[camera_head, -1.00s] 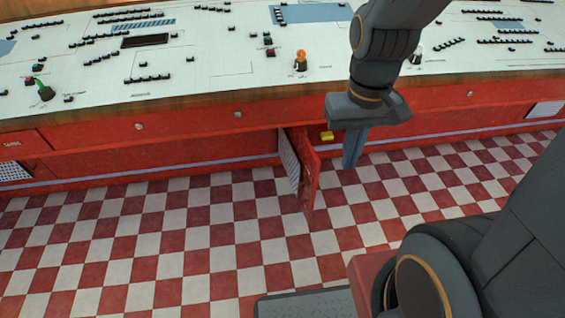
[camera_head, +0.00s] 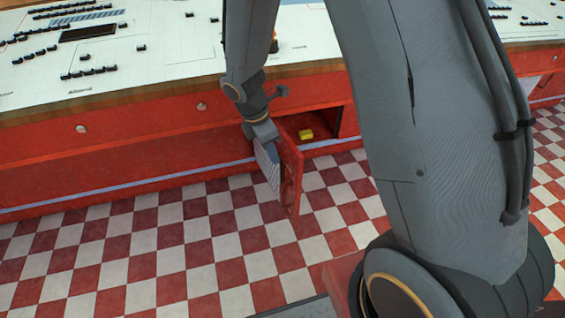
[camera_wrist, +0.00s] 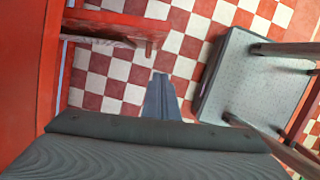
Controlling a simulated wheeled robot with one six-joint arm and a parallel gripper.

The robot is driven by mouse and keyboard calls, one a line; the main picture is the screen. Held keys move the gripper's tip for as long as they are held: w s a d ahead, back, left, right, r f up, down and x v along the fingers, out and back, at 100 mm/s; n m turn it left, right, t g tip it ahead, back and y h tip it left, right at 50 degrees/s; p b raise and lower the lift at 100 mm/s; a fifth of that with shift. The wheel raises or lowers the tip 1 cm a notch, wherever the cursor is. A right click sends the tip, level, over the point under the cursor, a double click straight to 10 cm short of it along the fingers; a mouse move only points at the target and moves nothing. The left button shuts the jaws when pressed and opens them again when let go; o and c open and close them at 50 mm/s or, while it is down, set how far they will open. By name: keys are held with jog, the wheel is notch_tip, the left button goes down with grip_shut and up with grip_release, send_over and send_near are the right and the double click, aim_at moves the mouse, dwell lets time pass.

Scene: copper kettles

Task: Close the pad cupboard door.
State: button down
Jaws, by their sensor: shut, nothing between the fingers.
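The pad cupboard door (camera_head: 291,180) stands open, jutting out from the red cabinet front over the floor. The cupboard opening (camera_head: 345,122) shows to the right of the door, with a small yellow thing (camera_head: 305,134) inside. My gripper (camera_head: 264,138) is shut and empty, pointing down at the upper left side of the door. I cannot tell whether it touches. In the wrist view my closed fingers (camera_wrist: 160,95) point over the floor, and the door (camera_wrist: 115,24) appears edge-on beyond them, near the cabinet.
The long counter (camera_head: 110,90) with a white plan and several small dark pieces runs above the cabinet. The checkered floor (camera_head: 150,250) left of the door is clear. My own arm hides much of the right side of the head view.

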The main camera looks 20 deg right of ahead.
aim_at(292, 168)
jog(key=shift+w+d+f+b, duration=0.15)
jog(key=shift+d+f+b, duration=0.2)
jog(key=shift+d+f, duration=0.9)
jog(key=shift+w+d+f+b, duration=0.1)
jog(key=shift+d+f+b, duration=0.2)
jog(key=shift+d+f, duration=0.95)
jog(key=shift+w+d+f+b, duration=0.15)
jog(key=shift+d+f+b, duration=0.35)
jog(key=shift+f, duration=1.35)
jog(key=shift+d, duration=0.2)
